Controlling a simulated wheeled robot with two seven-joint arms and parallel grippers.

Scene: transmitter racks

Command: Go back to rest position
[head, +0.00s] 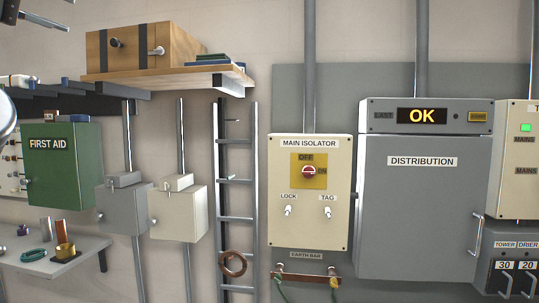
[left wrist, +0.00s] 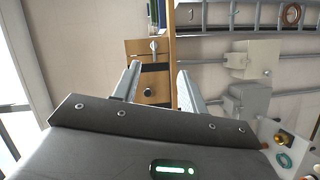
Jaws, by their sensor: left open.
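My left gripper (left wrist: 157,78) is open in the left wrist view, its two pale fingers apart with nothing between them. Beyond the fingers is the wooden box with dark straps (left wrist: 155,90), which the fingers appear not to touch. In the head view, metal parts at the top left corner look like the tip of my left gripper (head: 32,14), up and left of the wooden box (head: 140,46). My right gripper is in neither view.
The wooden box stands on a wall shelf (head: 165,78) beside books (head: 215,60). Below are a green first aid cabinet (head: 65,165), a ladder (head: 236,180) and a lower shelf (head: 55,262). The main isolator panel (head: 310,232) and distribution cabinet (head: 420,215) are to the right.

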